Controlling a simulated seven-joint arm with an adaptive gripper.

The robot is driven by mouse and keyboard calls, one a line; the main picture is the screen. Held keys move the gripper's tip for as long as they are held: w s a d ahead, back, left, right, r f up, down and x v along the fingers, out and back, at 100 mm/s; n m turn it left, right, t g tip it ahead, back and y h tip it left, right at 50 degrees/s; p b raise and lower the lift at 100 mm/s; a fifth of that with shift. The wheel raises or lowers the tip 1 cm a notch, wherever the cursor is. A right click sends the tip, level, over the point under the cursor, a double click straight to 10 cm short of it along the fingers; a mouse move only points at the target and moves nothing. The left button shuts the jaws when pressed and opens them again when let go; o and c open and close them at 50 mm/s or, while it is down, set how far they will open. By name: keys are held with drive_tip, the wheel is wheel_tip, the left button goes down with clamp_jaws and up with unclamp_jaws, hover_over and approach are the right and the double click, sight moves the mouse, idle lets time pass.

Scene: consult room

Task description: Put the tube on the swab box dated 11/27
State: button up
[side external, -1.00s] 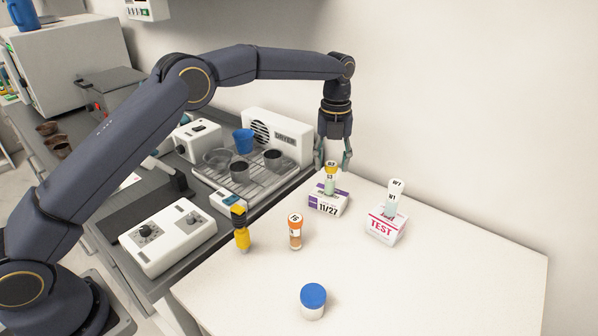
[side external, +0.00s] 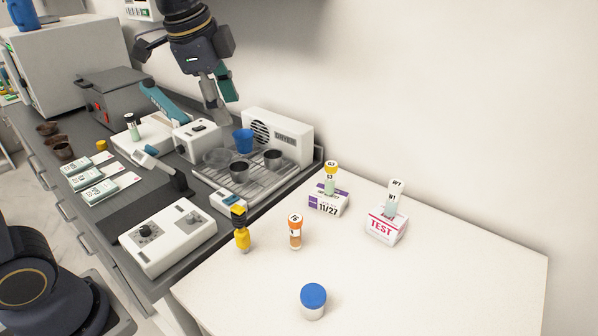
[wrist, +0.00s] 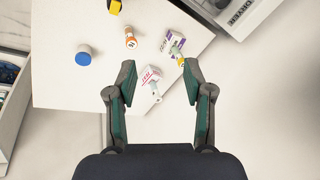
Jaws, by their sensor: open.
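The swab box dated 11/27 (side external: 327,207), white and purple, sits on the white table. A yellow-capped tube (side external: 330,178) with a pale green lower part stands upright on its top. A second tube (side external: 395,195) with a white cap stands on the TEST box (side external: 380,229) to the right. My gripper (side external: 220,101) is open and empty, high above the dryer area and well away from the tubes. The wrist view shows its spread fingers (wrist: 158,67), with the 11/27 box (wrist: 170,42) and yellow cap (wrist: 180,62) far below.
An orange-capped vial (side external: 295,232), a yellow-and-black bottle (side external: 241,230) and a blue-capped jar (side external: 313,302) stand on the table. The dryer (side external: 283,135) and a rack with cups stand behind on the dark counter. The table's right front is clear.

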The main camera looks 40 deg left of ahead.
drive_tip(key=s+a+f+n+t, duration=0.1)
drive_tip(key=s+f+n, duration=0.2)
drive_tip(key=s+n, duration=0.2)
drive_tip(key=s+a+f+n+t, duration=0.1)
drive_tip(key=s+f+n, duration=0.3)
drive_tip(key=s, duration=0.5)
drive_tip(key=shift+s+a+n, duration=0.4)
drive_tip(key=shift+a+n, duration=0.05)
drive_tip(key=shift+n, duration=0.55)
